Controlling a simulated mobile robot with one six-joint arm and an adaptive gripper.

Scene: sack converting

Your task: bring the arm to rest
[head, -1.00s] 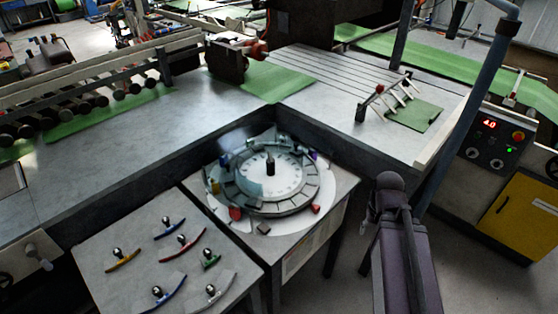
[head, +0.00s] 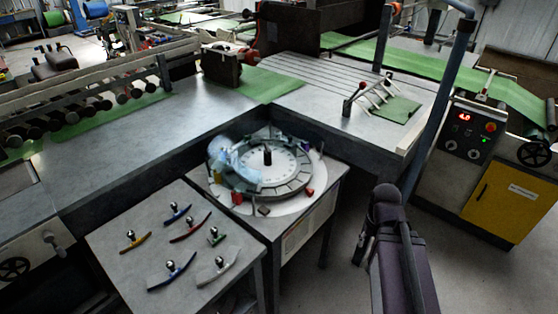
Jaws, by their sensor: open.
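My arm (head: 405,255) shows as dark purple links at the lower right, standing in front of the floor. Its upper joint is at the top and the links run down out of the picture. My gripper is not in view, so its fingers and whatever is near them cannot be seen. No held object shows.
A round dial table (head: 267,207) with coloured blocks on its rim stands left of my arm. Left of it, a grey table (head: 142,277) bears several curved, knobbed pieces. A metal bench (head: 130,150) lies behind. A yellow-doored control cabinet (head: 505,205) stands right; floor between is clear.

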